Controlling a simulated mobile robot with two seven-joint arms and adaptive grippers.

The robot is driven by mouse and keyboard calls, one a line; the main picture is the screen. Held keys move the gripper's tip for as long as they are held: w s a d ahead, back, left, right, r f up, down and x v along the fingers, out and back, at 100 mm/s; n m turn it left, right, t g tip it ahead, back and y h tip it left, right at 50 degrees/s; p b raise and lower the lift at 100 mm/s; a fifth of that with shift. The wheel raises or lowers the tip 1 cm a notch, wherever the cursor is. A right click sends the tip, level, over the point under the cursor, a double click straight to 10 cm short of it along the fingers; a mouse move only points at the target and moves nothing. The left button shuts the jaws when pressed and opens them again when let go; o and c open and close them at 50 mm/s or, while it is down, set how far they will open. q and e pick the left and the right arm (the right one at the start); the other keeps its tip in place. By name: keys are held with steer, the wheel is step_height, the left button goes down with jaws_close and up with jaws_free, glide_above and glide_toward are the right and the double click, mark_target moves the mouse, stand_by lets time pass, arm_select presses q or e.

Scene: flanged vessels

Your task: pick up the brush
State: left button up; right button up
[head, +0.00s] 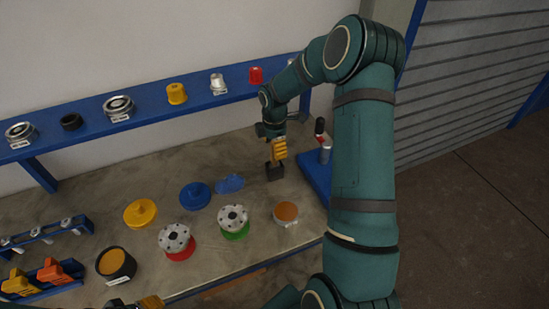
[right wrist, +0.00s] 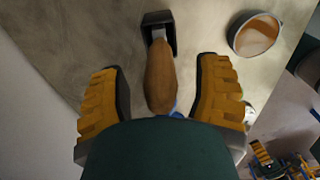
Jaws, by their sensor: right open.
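The brush (right wrist: 161,78) shows in the right wrist view as a brown wooden handle with a pale metal neck. Its lower end is in a square black holder (right wrist: 171,22). My right gripper (right wrist: 159,90) is open, with one yellow finger on each side of the handle and a visible gap at both sides. In the head view, my right gripper (head: 278,150) is above the dark holder (head: 275,171), and the brush is mostly hidden there. My left gripper (head: 150,302) only partly shows at the bottom edge of the head view.
A cup with orange-brown contents (head: 286,213) stands in front of the holder. A blue stand (head: 315,178) is close on the right. Flanged parts, such as a green-based one (head: 233,220), and a blue disc (head: 195,196) stand left. A blue shelf (head: 145,112) runs behind.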

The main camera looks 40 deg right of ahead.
jaws_close()
steer(key=shift+r, duration=0.1)
stand_by(0.3)
